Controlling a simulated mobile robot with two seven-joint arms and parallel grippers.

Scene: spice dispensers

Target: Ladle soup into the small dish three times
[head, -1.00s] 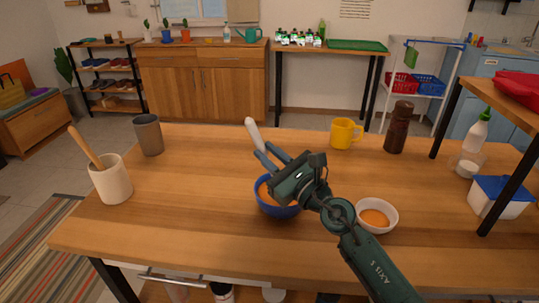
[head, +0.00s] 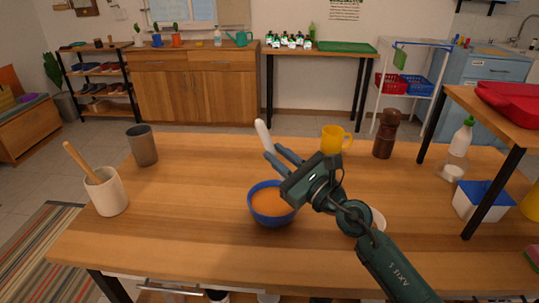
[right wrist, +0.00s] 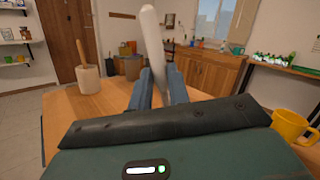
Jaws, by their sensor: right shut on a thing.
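A blue bowl (head: 264,219) of orange soup (head: 270,202) stands near the middle of the wooden table. The small white dish (head: 379,219) stands to its right, mostly hidden behind my right arm. My right gripper (head: 277,156) is above and just right of the blue bowl, shut on the ladle, whose pale handle (head: 263,136) sticks up past the fingers. In the right wrist view the handle (right wrist: 151,45) rises, slightly tilted, between the fingers (right wrist: 160,80). The ladle's scoop is hidden, so I cannot tell whether it holds soup. My left gripper is not in view.
A yellow mug (head: 334,139) and a brown mill (head: 386,134) stand behind my right gripper. A grey cup (head: 142,146) and a cream pot (head: 105,193) with a wooden stick are at the left. The table's front middle and left centre are clear.

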